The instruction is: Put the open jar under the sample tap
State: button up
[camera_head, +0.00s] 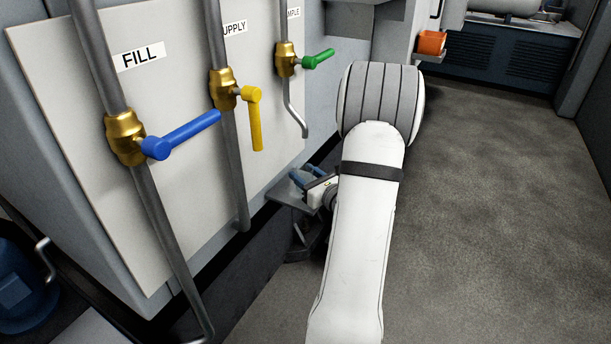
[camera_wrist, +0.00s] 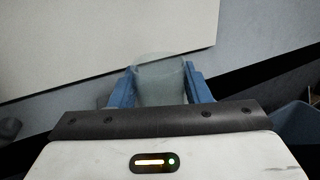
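The open jar (camera_wrist: 160,82) is clear glass and sits between the two blue fingers of my gripper (camera_wrist: 160,88) in the wrist view. The fingers lie against its sides, so my gripper is shut on it. In the head view my gripper (camera_head: 308,180) is low beside the panel, at a small grey shelf (camera_head: 283,194); the jar cannot be made out there. The sample tap (camera_head: 286,60) has a brass body, a green handle and a bent grey spout (camera_head: 299,124). The spout's end is above my gripper. I cannot tell whether the jar touches the shelf.
The white panel (camera_head: 185,170) also carries a FILL valve with a blue handle (camera_head: 182,135) and a supply valve with a yellow handle (camera_head: 255,120), on vertical pipes. An orange bin (camera_head: 431,42) stands at the back. The floor (camera_head: 490,210) to the right is clear.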

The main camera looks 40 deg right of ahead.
jog(key=o, duration=0.5)
jog(key=shift+r+p, duration=0.25)
jog(key=shift+p, duration=0.05)
jog(key=s+p, duration=0.2)
jog(key=s, duration=1)
jog(key=shift+f, duration=0.15)
